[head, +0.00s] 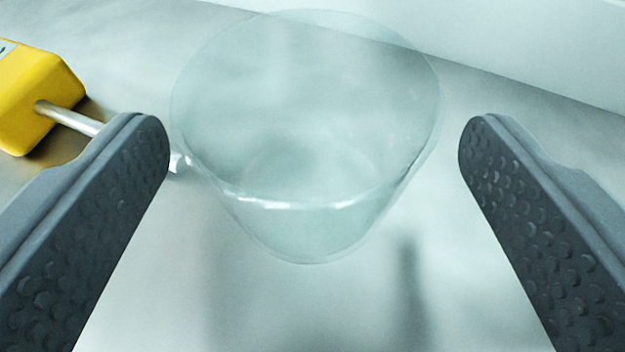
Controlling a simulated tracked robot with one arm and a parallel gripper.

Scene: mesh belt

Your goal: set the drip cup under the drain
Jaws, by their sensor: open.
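A clear, see-through cup (310,232), wider at the top than at the base, stands in the middle of the head view on a pale, shiny surface. It looks empty. My gripper (316,145) is open, with one dark dimpled finger on each side of the cup. The left finger's tip is close to the cup's wall and a wider gap shows on the right. I cannot tell whether the left finger touches it. No drain can be made out in this view.
A yellow block (38,92) with a metal rod (68,118) lies at the left, the rod running behind my left finger. A pale wall or ledge (520,50) crosses the back right. The surface (300,315) in front of the cup is clear.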

